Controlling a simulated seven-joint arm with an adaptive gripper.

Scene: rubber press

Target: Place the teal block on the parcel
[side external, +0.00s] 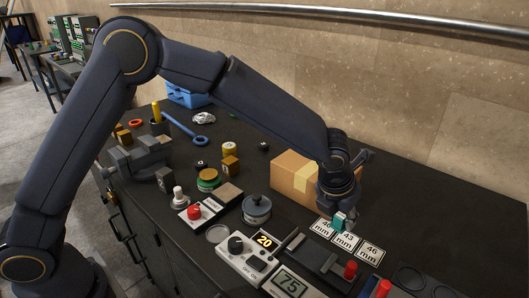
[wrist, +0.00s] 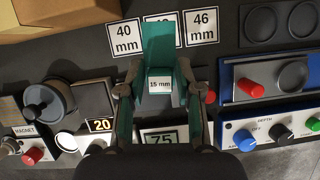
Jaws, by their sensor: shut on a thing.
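The teal block (wrist: 160,50) is in my gripper (wrist: 161,90), with a finger on each side of it. A white "15 mm" label shows on its near face. In the side view the teal block (side external: 340,219) shows below my gripper (side external: 338,213), over the middle printed card, and it seems held above the bench. The parcel, a brown cardboard box (side external: 290,175) with a paler tape strip, stands behind and left of my gripper. Part of the parcel (wrist: 50,22) shows at the wrist view's upper left. My wrist hides its right end in the side view.
Printed cards (side external: 371,253) lie beneath my gripper. Bare bench lies behind the parcel, towards the wall.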

